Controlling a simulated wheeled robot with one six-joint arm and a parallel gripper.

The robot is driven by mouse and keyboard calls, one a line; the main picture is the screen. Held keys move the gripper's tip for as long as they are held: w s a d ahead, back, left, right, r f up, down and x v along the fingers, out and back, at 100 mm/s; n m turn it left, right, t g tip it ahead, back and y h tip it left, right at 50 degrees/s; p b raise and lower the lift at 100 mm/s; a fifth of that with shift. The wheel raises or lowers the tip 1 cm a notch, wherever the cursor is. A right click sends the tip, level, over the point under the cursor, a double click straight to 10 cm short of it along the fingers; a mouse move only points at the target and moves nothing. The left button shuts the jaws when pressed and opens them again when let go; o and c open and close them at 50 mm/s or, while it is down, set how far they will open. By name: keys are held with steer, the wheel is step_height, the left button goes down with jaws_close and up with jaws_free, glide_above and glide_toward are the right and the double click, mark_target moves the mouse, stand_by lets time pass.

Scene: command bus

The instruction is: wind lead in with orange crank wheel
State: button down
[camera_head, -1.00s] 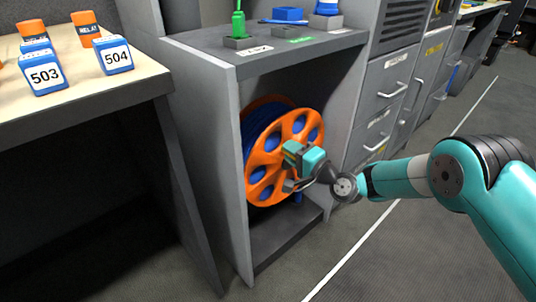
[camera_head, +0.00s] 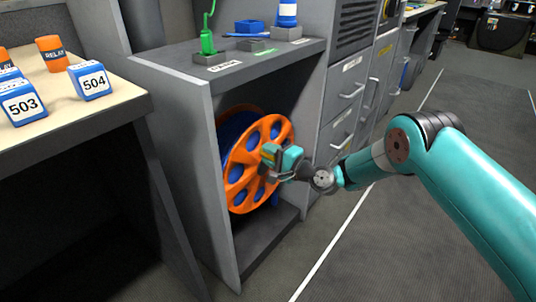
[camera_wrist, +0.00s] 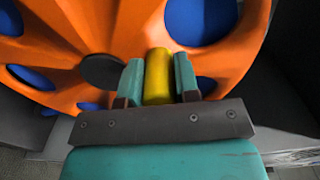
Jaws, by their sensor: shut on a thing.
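The orange crank wheel (camera_head: 243,183) stands upright in the open bay of a grey cabinet, with blue lead (camera_head: 236,128) wound behind it and showing through its round holes. In the wrist view the wheel (camera_wrist: 121,40) fills the upper part, with its dark hub left of the fingers. A yellow handle (camera_wrist: 158,76) sticks out from the wheel. My gripper (camera_head: 268,160) is at the wheel's right half. In the wrist view my gripper (camera_wrist: 158,82) has its two teal fingers shut on the yellow handle, one on each side. The lead's free end is not visible.
The cabinet's side walls (camera_head: 196,170) stand close around the wheel. Its top (camera_head: 240,60) bears a green item (camera_head: 207,40) and blue items. A table (camera_head: 90,115) with blocks 503 and 504 (camera_head: 90,80) stands left. The floor to the right is clear.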

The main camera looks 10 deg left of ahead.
steer(key=c, duration=1.1)
jaws_free()
steer(key=shift+d, duration=0.1)
steer(key=b+v, duration=1.5)
steer(key=v, duration=0.2)
steer(key=shift+d, duration=0.2)
